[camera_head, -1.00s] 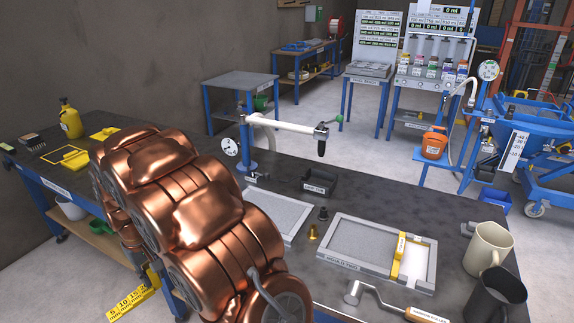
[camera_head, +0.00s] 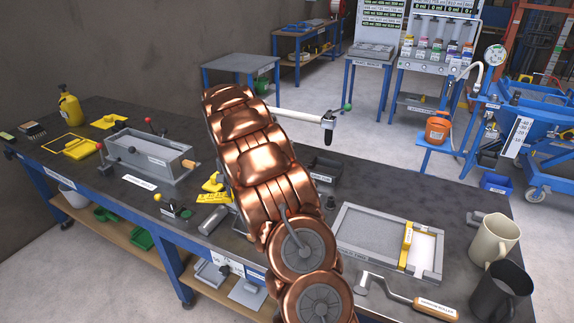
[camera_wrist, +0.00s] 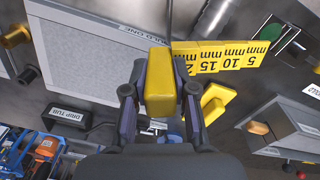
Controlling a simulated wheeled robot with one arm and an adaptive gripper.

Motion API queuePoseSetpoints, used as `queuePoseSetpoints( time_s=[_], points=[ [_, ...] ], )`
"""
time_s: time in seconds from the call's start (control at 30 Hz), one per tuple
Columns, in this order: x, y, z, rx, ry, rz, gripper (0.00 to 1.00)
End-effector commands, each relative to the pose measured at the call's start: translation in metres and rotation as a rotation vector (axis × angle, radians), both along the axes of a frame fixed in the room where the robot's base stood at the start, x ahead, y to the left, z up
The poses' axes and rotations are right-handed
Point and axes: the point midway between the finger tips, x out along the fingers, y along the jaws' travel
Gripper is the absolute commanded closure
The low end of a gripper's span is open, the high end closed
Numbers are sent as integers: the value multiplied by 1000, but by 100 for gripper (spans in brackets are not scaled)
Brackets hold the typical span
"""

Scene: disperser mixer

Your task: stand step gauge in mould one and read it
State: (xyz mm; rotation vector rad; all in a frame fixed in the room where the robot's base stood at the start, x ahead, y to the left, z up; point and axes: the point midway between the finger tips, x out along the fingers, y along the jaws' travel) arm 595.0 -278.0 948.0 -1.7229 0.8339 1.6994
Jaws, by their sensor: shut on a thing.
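In the wrist view my gripper (camera_wrist: 158,92) is shut on a yellow block, which appears to be part of the yellow step gauge (camera_wrist: 222,58). Its strip, marked 5, 10, 15 and more in mm, extends to the right of the jaws. In the head view the gauge (camera_head: 216,198) shows partly, just left of my arm. Mould one (camera_wrist: 95,65), a shallow grey tray with a labelled rim, lies left of and behind the jaws in the wrist view. My arm hides it in the head view. Whether the gauge touches anything cannot be told.
Mould two (camera_head: 365,262), with a yellow bar across it, lies right of my arm. Two mugs (camera_head: 493,238) and a narrow roller (camera_head: 400,298) are near the right end. A grey box (camera_head: 150,160) stands left. The drip tub (camera_wrist: 67,117) is beside mould one.

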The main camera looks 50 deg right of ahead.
Motion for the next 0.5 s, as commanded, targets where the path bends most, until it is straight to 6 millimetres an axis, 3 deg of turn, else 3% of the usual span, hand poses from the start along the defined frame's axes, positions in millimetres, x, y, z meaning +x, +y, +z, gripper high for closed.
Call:
queuePoseSetpoints(
  time_s=[0.03, 0.3, 0.5],
  points=[
    [-5, -20, 4, 1, 0, -53, 100],
    [-30, -100, 16, 13, -9, -310, 100],
    [-52, -145, 22, 26, -13, -461, 100]
  ],
)
